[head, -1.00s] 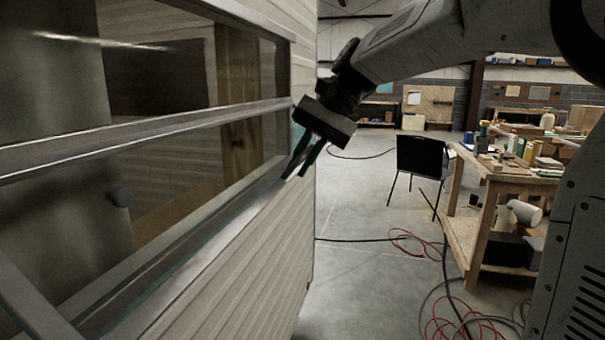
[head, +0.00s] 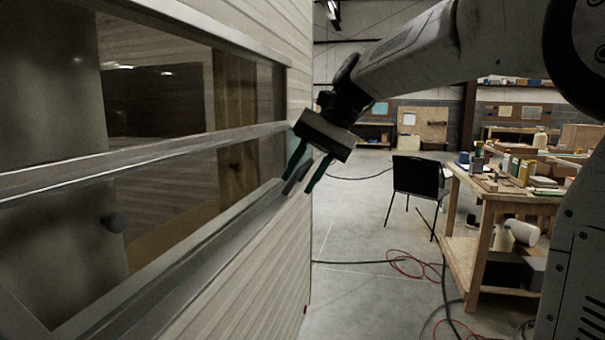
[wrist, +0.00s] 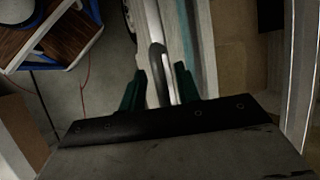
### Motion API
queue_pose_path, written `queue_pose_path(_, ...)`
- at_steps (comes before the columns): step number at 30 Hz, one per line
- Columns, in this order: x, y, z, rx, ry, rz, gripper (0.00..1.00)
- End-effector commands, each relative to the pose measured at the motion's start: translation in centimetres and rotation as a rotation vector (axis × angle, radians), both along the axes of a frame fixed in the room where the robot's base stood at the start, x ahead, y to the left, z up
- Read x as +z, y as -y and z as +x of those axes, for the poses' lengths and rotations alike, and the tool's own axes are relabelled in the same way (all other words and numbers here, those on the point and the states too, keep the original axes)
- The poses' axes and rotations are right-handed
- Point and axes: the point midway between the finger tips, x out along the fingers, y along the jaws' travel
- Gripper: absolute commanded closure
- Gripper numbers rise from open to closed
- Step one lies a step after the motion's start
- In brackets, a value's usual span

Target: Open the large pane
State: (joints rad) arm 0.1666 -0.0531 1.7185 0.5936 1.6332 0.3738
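The camper window fills the left of the head view. A metal crossbar (head: 90,172) divides it into an upper glass pane (head: 150,95) and a lower glass pane (head: 160,205); both run off the left edge, so I cannot tell which is larger. A metal sill rail (head: 190,255) runs below the lower pane. My gripper (head: 303,183) is at the window's far lower corner, pointing down, its green fingers apart. In the wrist view, my open gripper (wrist: 160,88) has a slim grey bar (wrist: 157,70) between its fingers, with gaps showing; contact is unclear.
The ribbed camper wall (head: 265,262) lies below the window. A black chair (head: 418,180) and a cluttered wooden workbench (head: 500,195) stand to the right. Red and black cables (head: 400,263) lie on the floor. Open floor lies between wall and bench.

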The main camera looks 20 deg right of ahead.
Motion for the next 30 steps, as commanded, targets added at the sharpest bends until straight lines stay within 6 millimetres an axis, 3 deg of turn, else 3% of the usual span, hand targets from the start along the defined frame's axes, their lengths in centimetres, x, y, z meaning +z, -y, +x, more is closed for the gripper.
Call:
queue_pose_path(8, 0.5, 0.2, 0.1, 0.001, 0.002, 0.001, 0.67)
queue_pose_path(21, 5.8, 4.2, 0.4, -0.002, 0.002, 0.001, 0.67)
queue_pose_path(30, 6.4, 4.5, 0.4, -0.001, 0.0, 0.001, 0.67)
